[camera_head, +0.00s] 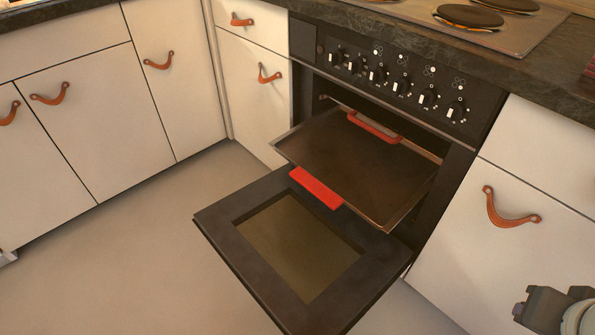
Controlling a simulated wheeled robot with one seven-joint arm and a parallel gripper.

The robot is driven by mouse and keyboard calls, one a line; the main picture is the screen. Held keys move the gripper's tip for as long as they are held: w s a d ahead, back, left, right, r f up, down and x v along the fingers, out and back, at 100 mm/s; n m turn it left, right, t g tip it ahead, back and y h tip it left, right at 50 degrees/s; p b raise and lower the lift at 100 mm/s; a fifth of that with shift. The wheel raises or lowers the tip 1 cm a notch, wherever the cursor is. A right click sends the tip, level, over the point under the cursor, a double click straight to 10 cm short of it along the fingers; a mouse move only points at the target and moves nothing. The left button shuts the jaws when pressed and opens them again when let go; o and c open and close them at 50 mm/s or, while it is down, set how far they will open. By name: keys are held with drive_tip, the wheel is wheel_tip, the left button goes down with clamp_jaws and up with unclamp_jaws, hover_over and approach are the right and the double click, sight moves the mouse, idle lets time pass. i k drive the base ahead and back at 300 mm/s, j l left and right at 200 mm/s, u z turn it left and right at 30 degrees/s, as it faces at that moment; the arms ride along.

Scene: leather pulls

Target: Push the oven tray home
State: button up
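The oven tray (355,168) is a flat, dark brown metal sheet that sticks well out of the open oven. Its back part reaches into the oven opening. A red grip (316,188) shows at its front edge, and a second red grip (375,127) shows at the back by the opening. The oven door (215,222) is folded down below the tray. My gripper (541,307) is only partly in view at the bottom right corner, well apart from the tray. Its fingers are not clear enough to tell open from shut.
Oven knobs (376,75) line the panel above the opening. A hob (468,17) is set in the dark countertop (400,33). White cabinets with leather pulls stand either side; one pull (508,210) is right of the oven. The floor (150,250) left of the door is clear.

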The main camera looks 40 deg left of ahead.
sight(340, 161)
drive_tip(key=k+l+u, duration=0.1)
drive_tip(key=u, duration=1)
drive_tip(key=i+j, duration=0.15)
drive_tip(key=j, duration=0.2)
drive_tip(key=i+j, duration=0.15)
drive_tip(key=j, duration=0.2)
drive_tip(key=i+j, duration=0.15)
drive_tip(key=j, duration=0.2)
drive_tip(key=i+j, duration=0.15)
drive_tip(key=j, duration=0.2)
